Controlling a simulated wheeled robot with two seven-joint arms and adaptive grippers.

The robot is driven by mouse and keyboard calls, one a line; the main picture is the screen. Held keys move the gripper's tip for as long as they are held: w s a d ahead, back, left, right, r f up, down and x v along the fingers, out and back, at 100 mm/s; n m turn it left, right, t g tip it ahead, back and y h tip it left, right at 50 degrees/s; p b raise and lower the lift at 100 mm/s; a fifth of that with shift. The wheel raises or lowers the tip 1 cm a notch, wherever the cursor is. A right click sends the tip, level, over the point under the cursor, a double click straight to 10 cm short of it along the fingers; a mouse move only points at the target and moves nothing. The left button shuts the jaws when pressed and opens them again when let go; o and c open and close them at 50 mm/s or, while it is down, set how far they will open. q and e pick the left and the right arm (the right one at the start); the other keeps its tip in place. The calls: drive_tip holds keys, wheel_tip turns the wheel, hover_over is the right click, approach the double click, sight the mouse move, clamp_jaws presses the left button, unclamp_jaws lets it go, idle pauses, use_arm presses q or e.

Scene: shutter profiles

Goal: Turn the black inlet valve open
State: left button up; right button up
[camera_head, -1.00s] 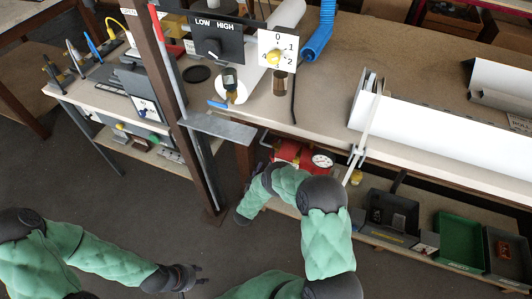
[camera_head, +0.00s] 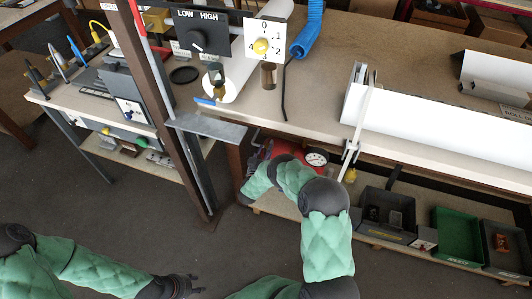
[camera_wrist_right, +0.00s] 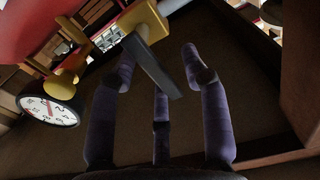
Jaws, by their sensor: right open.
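The black inlet valve shows as a flat black lever (camera_wrist_right: 152,68) on a yellow fitting (camera_wrist_right: 135,22) in the right wrist view. My right gripper (camera_wrist_right: 160,62) is open, with its purple fingers spread around the lever. The lever reaches into the space between the fingers; I cannot tell whether any finger touches it. In the head view my right gripper (camera_head: 256,158) is under the bench's front edge beside the red tank (camera_head: 293,148), and the lever is hidden. My left gripper (camera_head: 190,287) hangs over the floor, away from the bench, its opening unclear.
A round gauge (camera_wrist_right: 48,110) sits left of the fingers, and also shows in the head view (camera_head: 316,158). A brown post (camera_head: 160,110) stands left of my right arm. A grey bin (camera_head: 388,213) and a green bin (camera_head: 458,235) are on the lower shelf.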

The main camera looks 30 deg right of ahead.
clamp_jaws()
drive_tip(key=shift+a+n, duration=0.1)
drive_tip(key=shift+n, duration=0.2)
drive_tip(key=n, duration=0.2)
drive_tip(key=shift+w+a+n, duration=0.3)
drive_tip(key=shift+w+n, duration=0.1)
drive_tip(key=shift+w+a+f+n, duration=0.35)
drive_tip(key=shift+f+n, duration=0.2)
drive_tip(key=shift+n, duration=1.9)
drive_tip(key=shift+w+a+f+n, duration=0.3)
drive_tip(key=shift+w+f+n, duration=0.15)
drive_tip(key=shift+n, duration=2.05)
drive_tip(key=shift+w+a+f+n, duration=0.35)
drive_tip(key=shift+f+n, duration=0.25)
drive_tip(key=shift+n, duration=1.85)
